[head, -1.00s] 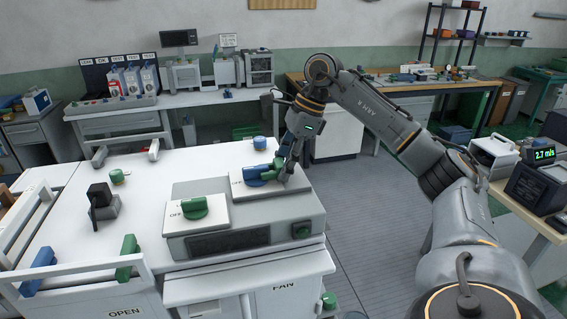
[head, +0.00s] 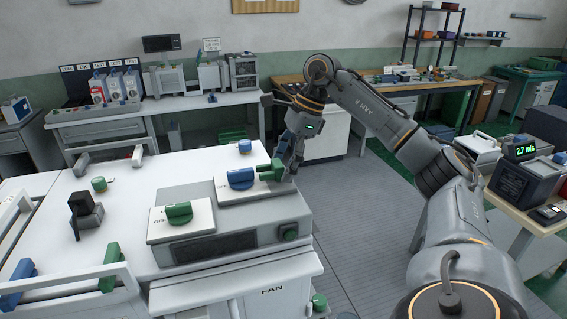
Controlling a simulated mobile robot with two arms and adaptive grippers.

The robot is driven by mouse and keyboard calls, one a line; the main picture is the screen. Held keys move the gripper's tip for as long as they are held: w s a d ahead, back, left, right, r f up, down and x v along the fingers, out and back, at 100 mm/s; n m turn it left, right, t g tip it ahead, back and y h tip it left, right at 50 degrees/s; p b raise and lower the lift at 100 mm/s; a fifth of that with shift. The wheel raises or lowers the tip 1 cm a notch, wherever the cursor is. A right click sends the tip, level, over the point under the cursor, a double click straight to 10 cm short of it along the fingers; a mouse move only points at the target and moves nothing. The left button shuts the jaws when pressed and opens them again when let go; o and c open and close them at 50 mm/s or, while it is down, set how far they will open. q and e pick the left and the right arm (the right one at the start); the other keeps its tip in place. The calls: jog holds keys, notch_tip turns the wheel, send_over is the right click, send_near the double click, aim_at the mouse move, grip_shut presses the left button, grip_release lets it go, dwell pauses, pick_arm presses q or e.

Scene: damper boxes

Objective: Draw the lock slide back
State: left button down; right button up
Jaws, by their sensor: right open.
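A green slide piece (head: 270,171), which looks like the lock slide, sits at the right end of a white panel (head: 222,191) on the grey control box. It is just right of a blue knob (head: 240,178), with a small gap showing. My right gripper (head: 288,168) is open and points down at the slide's right end. Its fingers partly overlap the slide in view, so I cannot tell whether they touch it. My left gripper is not in view.
A green knob (head: 179,213) on a second white panel sits to the left. A black switch block (head: 85,212) and a small green knob (head: 99,184) stand on the white bench. Grey floor is free on the right.

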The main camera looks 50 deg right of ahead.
jog(key=shift+r, duration=0.1)
jog(key=shift+r, duration=0.3)
jog(key=v, duration=1.1)
jog(key=shift+d, duration=0.2)
